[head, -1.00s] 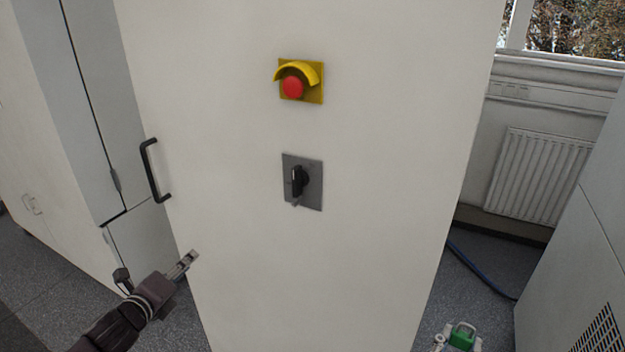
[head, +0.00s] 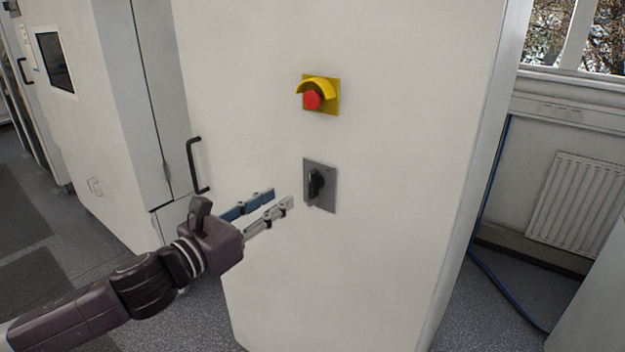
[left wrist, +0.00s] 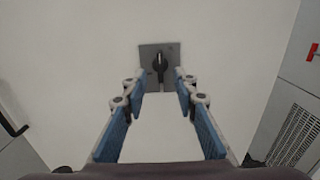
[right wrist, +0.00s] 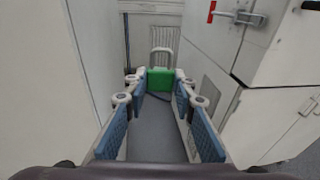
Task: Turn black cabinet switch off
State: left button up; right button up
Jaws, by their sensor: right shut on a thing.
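The black rotary switch (head: 316,184) sits on a grey square plate on the front of the white cabinet (head: 390,230), below a red button. Its knob stands about upright. My left gripper (head: 281,198) is open and empty, just left of the switch and apart from it. In the left wrist view the switch (left wrist: 160,64) lies straight ahead, between and beyond the open fingertips. My right gripper (right wrist: 159,76) shows only in the right wrist view. It is shut on a green padlock (right wrist: 159,78) with a pale shackle.
A red emergency button (head: 311,99) with a yellow guard is above the switch. A black door handle (head: 197,166) is left of my left gripper. A radiator (head: 580,208) and a blue cable (head: 490,250) are at the right. The cabinet face around the switch is clear.

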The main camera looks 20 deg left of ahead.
aim_at(310, 179)
pick_arm(q)
jog(key=p+x, duration=0.4)
jog(key=x, duration=0.6)
jog(key=shift+w, duration=0.35)
jog(key=shift+w+d, duration=0.3)
jog(key=shift+w, duration=0.1)
jog(key=shift+f, duration=0.1)
jog(key=shift+c, duration=0.7)
grip_shut()
